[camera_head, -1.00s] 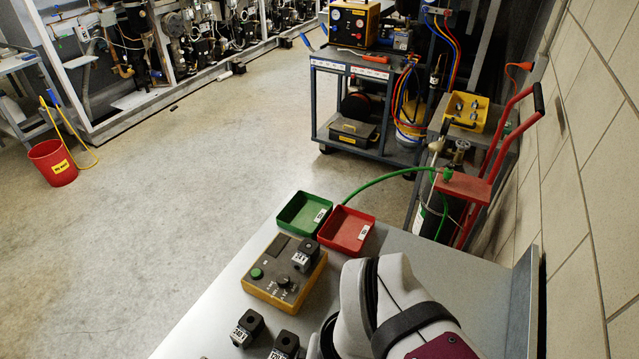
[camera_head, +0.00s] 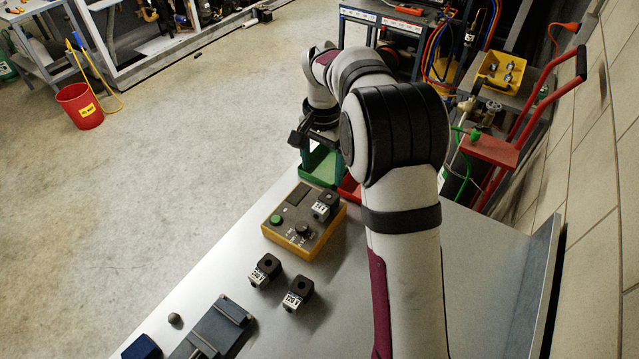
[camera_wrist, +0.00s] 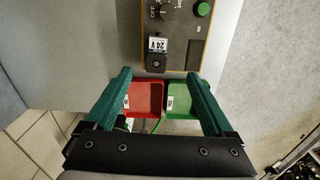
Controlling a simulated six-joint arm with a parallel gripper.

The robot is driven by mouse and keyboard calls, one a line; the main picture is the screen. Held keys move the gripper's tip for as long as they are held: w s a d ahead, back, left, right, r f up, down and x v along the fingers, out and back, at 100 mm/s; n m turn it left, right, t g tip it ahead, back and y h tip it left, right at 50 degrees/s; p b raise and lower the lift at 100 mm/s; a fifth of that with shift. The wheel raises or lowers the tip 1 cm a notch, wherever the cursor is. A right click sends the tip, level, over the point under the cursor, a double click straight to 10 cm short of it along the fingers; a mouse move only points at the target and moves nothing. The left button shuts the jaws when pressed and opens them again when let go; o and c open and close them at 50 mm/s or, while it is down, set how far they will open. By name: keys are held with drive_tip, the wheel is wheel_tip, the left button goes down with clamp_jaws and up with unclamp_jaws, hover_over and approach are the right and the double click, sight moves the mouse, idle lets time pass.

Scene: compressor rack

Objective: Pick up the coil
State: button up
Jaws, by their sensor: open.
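A small black coil (camera_head: 325,206) labelled 24 V sits on the yellow-edged test box (camera_head: 283,236). In the wrist view this coil (camera_wrist: 156,62) lies on the box just ahead of my fingertips, roughly centred between them. Two more black coils with white labels, one on the left (camera_head: 264,270) and one on the right (camera_head: 298,292), stand on the bench in front of the box. My gripper (camera_wrist: 158,76) is open with green fingers spread and nothing between them. In the head view it is above the green tray, partly hidden by my arm.
A green tray (camera_wrist: 178,99) and a red tray (camera_wrist: 145,98) sit side by side beyond the box. A grey fixture (camera_head: 222,328) and a small knob (camera_head: 175,319) are at the bench's near left.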

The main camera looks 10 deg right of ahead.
sight(325, 200)
drive_tip(key=f, duration=1.2)
drive_tip(key=shift+d, duration=0.35)
clamp_jaws()
